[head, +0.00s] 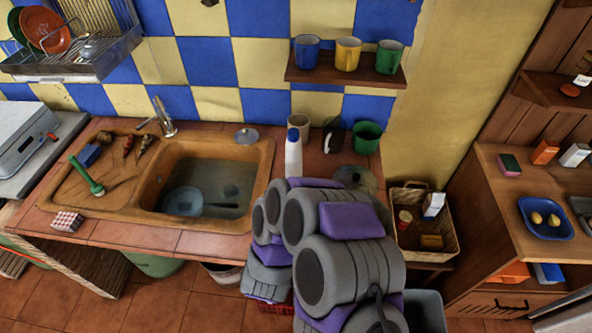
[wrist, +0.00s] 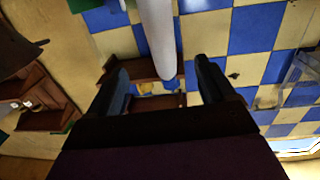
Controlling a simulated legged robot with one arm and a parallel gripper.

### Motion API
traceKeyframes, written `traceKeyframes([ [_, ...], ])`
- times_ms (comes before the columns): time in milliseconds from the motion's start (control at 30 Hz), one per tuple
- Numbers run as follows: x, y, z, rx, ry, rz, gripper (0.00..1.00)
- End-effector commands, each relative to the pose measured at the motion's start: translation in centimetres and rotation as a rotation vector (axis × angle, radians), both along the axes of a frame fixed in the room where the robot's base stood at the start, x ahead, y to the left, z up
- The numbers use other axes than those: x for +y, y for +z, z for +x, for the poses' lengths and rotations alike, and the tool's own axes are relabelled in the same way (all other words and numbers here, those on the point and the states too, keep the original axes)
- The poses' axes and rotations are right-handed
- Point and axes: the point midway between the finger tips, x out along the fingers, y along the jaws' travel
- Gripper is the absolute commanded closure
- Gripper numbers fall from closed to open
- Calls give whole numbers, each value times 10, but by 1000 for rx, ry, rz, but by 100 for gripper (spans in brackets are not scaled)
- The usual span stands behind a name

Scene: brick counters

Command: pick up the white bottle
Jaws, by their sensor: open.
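The white bottle (head: 293,158) with a blue cap stands upright on the tiled counter, right of the sink. My folded arm covers the view just below and right of it. In the wrist view, a white rounded shape (wrist: 157,38), apparently the bottle, comes down from the top between the two dark fingers. My gripper (wrist: 162,72) is open, with a visible gap on both sides of the white shape. I cannot tell how deep the bottle is between the fingers. The fingers are not clearly visible in the head view.
The sink (head: 205,185) holds a bowl. A beige cup (head: 299,122), a dark item (head: 333,137) and a green pot (head: 367,137) stand behind and right of the bottle. A wall shelf (head: 345,75) with three mugs hangs above. A basket (head: 424,222) stands at right.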

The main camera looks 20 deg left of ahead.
Motion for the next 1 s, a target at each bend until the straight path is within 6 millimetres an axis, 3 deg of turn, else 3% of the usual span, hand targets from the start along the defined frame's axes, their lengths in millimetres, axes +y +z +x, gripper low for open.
traceKeyframes([
  [200, 12, -1, 46, -6, -1, -3, 17],
  [400, 16, 0, 78, -5, 0, -3, 17],
  [767, 15, 2, 100, 1, 1, 0, 17],
  [1000, 20, 5, 133, -2, 0, -3, 17],
])
